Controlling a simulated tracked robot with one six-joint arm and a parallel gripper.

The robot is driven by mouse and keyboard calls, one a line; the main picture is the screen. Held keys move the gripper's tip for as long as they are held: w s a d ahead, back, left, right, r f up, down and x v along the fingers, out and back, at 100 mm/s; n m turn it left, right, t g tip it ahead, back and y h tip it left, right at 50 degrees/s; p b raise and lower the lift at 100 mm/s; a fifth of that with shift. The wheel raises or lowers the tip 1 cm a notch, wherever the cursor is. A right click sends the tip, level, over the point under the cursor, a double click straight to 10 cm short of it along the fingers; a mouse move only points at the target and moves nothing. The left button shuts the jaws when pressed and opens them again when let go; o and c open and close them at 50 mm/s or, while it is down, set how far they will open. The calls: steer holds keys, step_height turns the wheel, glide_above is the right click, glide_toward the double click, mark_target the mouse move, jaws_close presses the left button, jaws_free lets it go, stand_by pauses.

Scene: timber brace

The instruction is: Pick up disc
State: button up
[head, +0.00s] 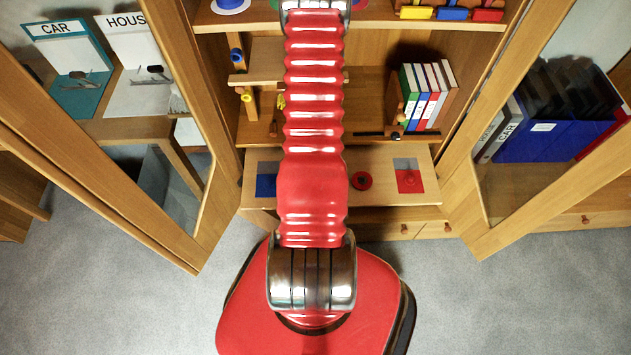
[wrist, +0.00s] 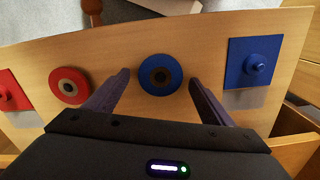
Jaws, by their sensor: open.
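A blue disc (wrist: 160,74) with a dark hole in its middle lies flat on a wooden board (wrist: 200,110). My gripper (wrist: 158,78) is open, and in the wrist view its two fingers stand to the left and right of this disc, apart from it. A red disc (wrist: 69,86) with a hole lies on the board left of the fingers; the head view shows it too (head: 361,181). In the head view my arm hides the blue disc and the gripper. I cannot tell the fingers' height above the board.
A blue square with a peg (wrist: 254,65) is at the board's right in the wrist view, and a red square with a peg (wrist: 6,95) at its left. Open cabinet doors (head: 545,160) flank the board in the head view. Books (head: 428,95) stand on the shelf above.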

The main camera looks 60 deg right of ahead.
steer(key=shift+f, duration=0.15)
steer(key=shift+c, duration=0.6)
steer(key=c, duration=1)
step_height(320, 180, up, 10)
steer(key=shift+r, duration=0.25)
steer(key=shift+s, duration=0.1)
stand_by(0.8)
